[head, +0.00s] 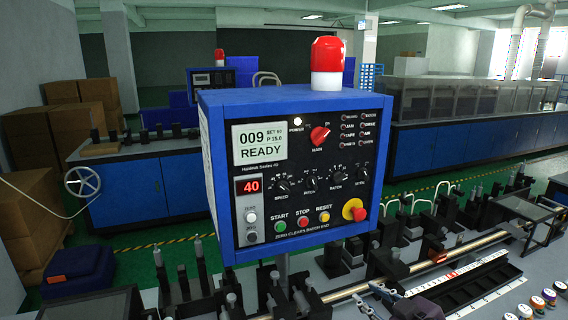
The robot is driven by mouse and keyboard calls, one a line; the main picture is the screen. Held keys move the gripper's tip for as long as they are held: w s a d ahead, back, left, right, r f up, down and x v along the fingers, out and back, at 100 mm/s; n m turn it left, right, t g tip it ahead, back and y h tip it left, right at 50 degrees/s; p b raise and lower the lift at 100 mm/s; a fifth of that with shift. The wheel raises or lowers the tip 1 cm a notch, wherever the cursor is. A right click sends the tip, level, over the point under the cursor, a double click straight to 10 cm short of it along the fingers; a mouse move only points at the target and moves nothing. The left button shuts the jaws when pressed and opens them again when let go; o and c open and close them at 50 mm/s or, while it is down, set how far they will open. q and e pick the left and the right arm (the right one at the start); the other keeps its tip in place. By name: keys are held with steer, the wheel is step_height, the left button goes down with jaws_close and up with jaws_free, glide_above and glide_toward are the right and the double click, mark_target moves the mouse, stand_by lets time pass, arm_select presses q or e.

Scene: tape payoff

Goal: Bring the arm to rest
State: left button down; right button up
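My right gripper (404,291) shows low in the head view, right of the control box. Its dark body is cut by the bottom edge. Its two pale fingers look spread apart, with nothing visible between them. It appears in front of the long machine bed with its metal rod (470,246); whether it touches anything there cannot be told. My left gripper is not in view.
A blue control box (371,245) on a post fills the middle, with a red beacon (327,56) on top. Its display (262,144) reads READY. Small coloured spools (537,302) sit at lower right. Cardboard boxes (28,207) stand at left.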

steer(key=s+f+m+g+h, duration=0.1)
steer(key=s+f+m+g, duration=0.15)
steer(key=s+f, duration=0.65)
steer(key=s+f+m+g+h, duration=0.2)
steer(key=s+f+g, duration=0.3)
steer(key=s, duration=0.7)
steer(key=s+f+m+g+h, duration=0.1)
steer(key=s+f+m+g, duration=0.1)
steer(key=s+f, duration=0.75)
steer(key=s+f+g+b, duration=0.1)
steer(key=s+f+b, duration=0.1)
steer(key=f, duration=1.1)
steer(key=s+f+b, duration=0.1)
steer(key=f+b, duration=0.1)
steer(key=f, duration=1.1)
steer(key=s+d+f+g+b, duration=0.1)
steer(key=s+d+f+b, duration=0.1)
steer(key=s+f, duration=1.5)
step_height(320, 180, down, 4)
steer(key=shift+s+d+r+n+b, duration=0.3)
steer(key=shift+d+n, duration=0.15)
steer(key=shift+d, duration=0.2)
steer(key=shift+g, duration=0.25)
